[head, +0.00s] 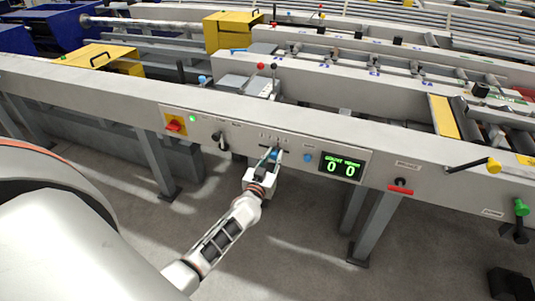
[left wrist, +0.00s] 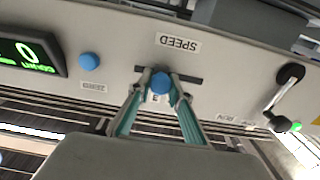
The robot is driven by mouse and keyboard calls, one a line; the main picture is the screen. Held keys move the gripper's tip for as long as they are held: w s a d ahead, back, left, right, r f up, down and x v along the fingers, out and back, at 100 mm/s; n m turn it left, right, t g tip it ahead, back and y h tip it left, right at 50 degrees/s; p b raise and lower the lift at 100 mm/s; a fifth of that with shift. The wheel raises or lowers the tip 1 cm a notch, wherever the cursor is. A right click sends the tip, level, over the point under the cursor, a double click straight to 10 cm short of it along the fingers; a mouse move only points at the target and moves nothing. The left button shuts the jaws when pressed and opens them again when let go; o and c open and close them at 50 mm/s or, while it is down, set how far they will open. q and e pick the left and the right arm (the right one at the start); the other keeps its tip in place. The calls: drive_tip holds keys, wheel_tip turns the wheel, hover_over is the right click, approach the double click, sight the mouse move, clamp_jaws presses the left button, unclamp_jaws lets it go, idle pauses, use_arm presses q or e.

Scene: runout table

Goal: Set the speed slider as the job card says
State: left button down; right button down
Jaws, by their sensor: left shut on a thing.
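The speed slider's round blue knob (left wrist: 160,83) sits near the middle of its dark slot (left wrist: 195,79), under the upside-down SPEED label (left wrist: 178,42) in the left wrist view. My left gripper (left wrist: 160,90) is shut on the knob, with a teal finger on each side. I cannot make out a job card. My right gripper is not in view.
A black display (head: 340,167) reads two green zeros. A blue zero button (head: 308,157) lies between it and the slider. A black lever (head: 222,141) and a red-and-yellow switch (head: 175,123) are to the left. A red handle (head: 400,189) sticks out at the right.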

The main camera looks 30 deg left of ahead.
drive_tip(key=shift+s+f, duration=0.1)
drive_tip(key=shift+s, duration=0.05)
use_arm(q)
drive_tip(key=c, duration=1.8)
unclamp_jaws()
drive_tip(key=shift+c, duration=0.2)
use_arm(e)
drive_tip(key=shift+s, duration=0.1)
use_arm(q)
drive_tip(key=shift+s, duration=0.15)
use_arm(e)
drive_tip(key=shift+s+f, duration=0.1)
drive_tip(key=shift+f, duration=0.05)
use_arm(q)
drive_tip(key=v, duration=1.1)
drive_tip(key=shift+s, duration=0.4)
drive_tip(key=shift+d, duration=0.15)
